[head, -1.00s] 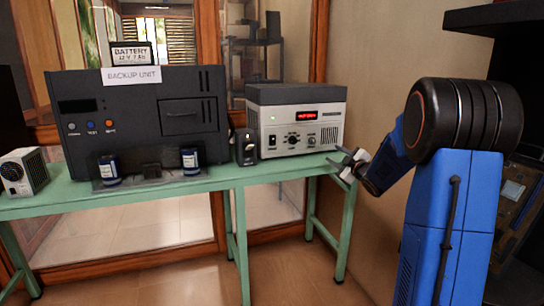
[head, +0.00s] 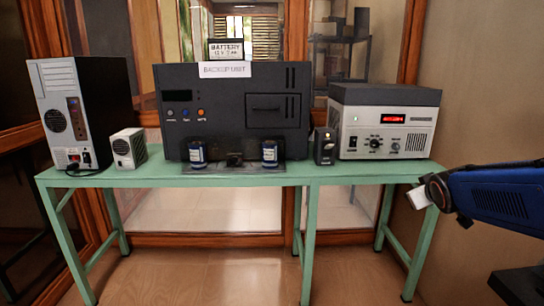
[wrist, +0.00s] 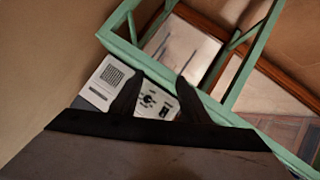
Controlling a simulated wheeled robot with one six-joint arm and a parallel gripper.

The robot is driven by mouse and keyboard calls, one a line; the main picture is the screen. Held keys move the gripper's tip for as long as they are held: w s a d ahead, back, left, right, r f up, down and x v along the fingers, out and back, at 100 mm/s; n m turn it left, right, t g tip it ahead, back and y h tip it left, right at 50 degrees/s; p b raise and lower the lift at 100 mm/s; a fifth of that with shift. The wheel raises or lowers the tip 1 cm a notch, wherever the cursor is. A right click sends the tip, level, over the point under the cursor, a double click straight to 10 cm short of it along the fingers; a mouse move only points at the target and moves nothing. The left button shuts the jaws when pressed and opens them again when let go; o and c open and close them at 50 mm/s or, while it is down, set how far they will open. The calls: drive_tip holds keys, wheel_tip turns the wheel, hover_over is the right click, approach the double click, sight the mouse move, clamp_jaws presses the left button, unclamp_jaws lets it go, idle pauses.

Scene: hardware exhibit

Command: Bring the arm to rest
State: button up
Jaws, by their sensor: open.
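My arm (head: 495,193) reaches in from the right edge of the head view, with its blue link lying nearly level. My gripper (head: 418,196) is at the right end of the green table, in front of the wall. Its fingers are small and unclear there. In the wrist view my gripper (wrist: 155,88) shows two dark fingers spread apart with nothing held between them. Beyond them is the grey power supply (wrist: 150,100), partly hidden by the fingers and the dark gripper body.
The green table (head: 330,174) bears a computer tower (head: 110,105), a small white unit (head: 129,148), the black backup unit (head: 225,130), two blue cylinders (head: 197,152) (head: 269,152), a small black device (head: 325,147) and the power supply (head: 385,122). Floor in front is clear.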

drive_tip(key=s+a+f+m+g+y, duration=0.1)
drive_tip(key=s+a+f+g, duration=0.1)
drive_tip(key=s, duration=0.8)
drive_tip(key=s+a+f+m+g+y, duration=0.1)
drive_tip(key=s+a+f, duration=0.4)
drive_tip(key=s, duration=0.5)
drive_tip(key=s+a+f+m+g+y, duration=0.1)
drive_tip(key=s+a+f+g, duration=0.2)
drive_tip(key=s+a, duration=0.4)
drive_tip(key=s+f, duration=0.1)
drive_tip(key=s, duration=0.2)
drive_tip(key=shift+s+a+g+y, duration=0.25)
drive_tip(key=shift+s+g+y, duration=0.05)
drive_tip(key=shift+s+g, duration=0.1)
